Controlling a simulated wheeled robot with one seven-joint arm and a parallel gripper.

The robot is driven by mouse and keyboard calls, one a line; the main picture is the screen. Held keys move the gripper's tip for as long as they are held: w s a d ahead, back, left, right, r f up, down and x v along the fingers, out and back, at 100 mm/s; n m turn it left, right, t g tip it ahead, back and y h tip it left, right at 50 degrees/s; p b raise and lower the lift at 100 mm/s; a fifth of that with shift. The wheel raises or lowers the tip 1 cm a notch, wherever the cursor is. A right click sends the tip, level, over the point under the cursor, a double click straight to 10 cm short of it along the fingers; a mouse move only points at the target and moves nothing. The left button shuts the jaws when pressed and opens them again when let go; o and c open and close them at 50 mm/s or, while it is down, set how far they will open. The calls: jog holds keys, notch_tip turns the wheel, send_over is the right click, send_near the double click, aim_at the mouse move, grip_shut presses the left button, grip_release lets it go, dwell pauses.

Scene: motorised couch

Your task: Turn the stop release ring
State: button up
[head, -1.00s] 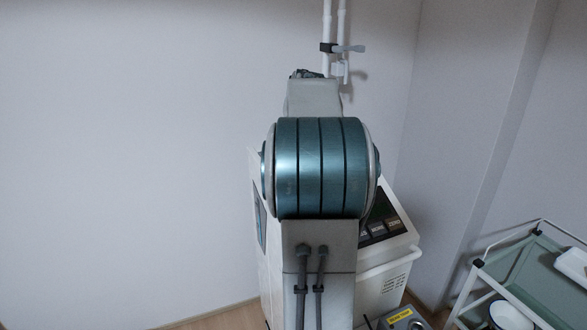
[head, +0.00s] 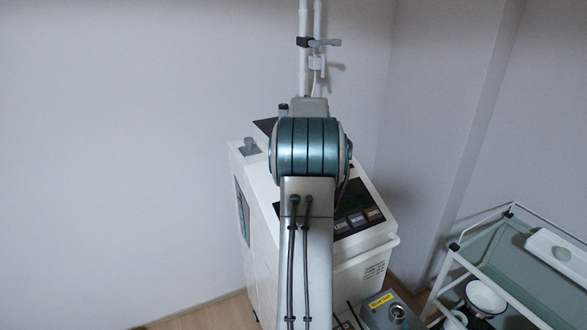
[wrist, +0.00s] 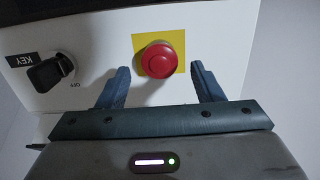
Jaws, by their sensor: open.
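A round red stop button (wrist: 159,59) with a raised ring shows in the wrist view, on a yellow square plate (wrist: 180,41) on a white panel. My gripper (wrist: 160,70) is open, its two dark blue fingers pointing at the panel, one to the left of the button and one to the right. Nothing is between them except the button in line of sight; I cannot tell how far the fingertips are from the panel. In the head view my arm hides the gripper and the button.
A black key switch (wrist: 50,72) sits left of the button. In the head view a white machine (head: 370,256) stands behind my arm. A trolley (head: 490,262) with a white tray (head: 556,249) and bowl (head: 487,297) is at the right. A yellow-labelled grey box (head: 390,312) is at the bottom.

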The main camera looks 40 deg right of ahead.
jog(key=shift+x, duration=1.25)
jog(key=c, duration=1)
jog(key=shift+o, duration=0.2)
jog(key=shift+m, duration=0.3)
